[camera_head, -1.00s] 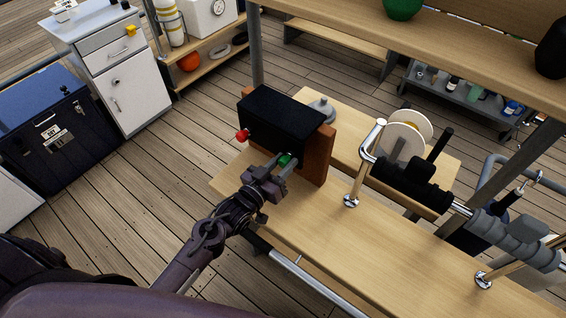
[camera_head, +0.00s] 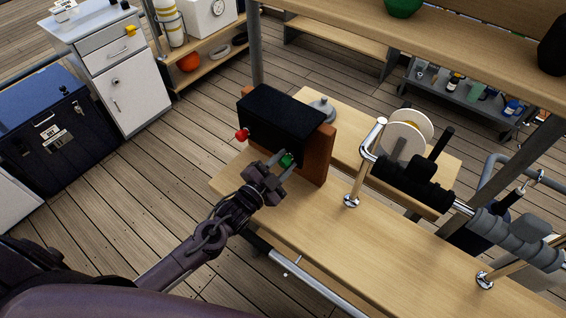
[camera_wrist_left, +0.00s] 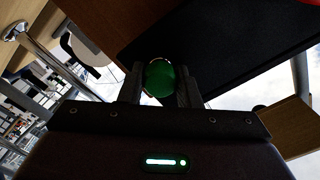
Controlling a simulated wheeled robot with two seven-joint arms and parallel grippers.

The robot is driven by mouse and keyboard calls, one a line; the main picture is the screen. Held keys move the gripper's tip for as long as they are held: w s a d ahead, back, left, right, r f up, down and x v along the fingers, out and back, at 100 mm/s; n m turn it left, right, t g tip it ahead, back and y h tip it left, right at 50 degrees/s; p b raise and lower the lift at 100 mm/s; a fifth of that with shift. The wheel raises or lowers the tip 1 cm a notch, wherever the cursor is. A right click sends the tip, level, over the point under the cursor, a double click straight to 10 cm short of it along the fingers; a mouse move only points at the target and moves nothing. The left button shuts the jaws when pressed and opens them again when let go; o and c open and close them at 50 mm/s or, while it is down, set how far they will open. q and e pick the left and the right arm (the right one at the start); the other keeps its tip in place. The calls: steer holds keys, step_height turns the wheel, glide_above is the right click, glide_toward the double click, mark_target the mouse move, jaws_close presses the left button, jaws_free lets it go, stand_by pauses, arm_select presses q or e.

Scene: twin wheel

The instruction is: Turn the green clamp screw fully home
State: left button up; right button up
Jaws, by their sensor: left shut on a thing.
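The green clamp screw (camera_head: 286,160) sticks out of the front of a black box (camera_head: 282,113) mounted on a wooden block (camera_head: 318,155) on the bench. A red knob (camera_head: 242,135) sits on the same box, to the left of the green one. My left gripper (camera_head: 280,164) is at the green screw, with one finger on each side of it. In the left wrist view the round green head (camera_wrist_left: 159,78) sits between the two dark fingers, close against both. How far the screw is in cannot be told. My right gripper is not in view.
The wooden bench (camera_head: 330,230) is bare in front of the box. A chrome rail post (camera_head: 353,180) stands to the right, with a black-gripped bar (camera_head: 410,185) and a white reel (camera_head: 403,145) beyond. A grey lidded object (camera_head: 321,108) sits behind the box.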

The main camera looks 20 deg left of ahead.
arm_select(q)
steer(key=m, duration=0.4)
steer(key=shift+m, duration=0.3)
steer(key=m, duration=0.3)
steer(key=shift+m, duration=0.4)
steer(key=m, duration=0.4)
steer(key=shift+f, duration=0.1)
steer(key=shift+m, duration=2)
steer(key=o, duration=1)
steer(key=shift+c, duration=0.2)
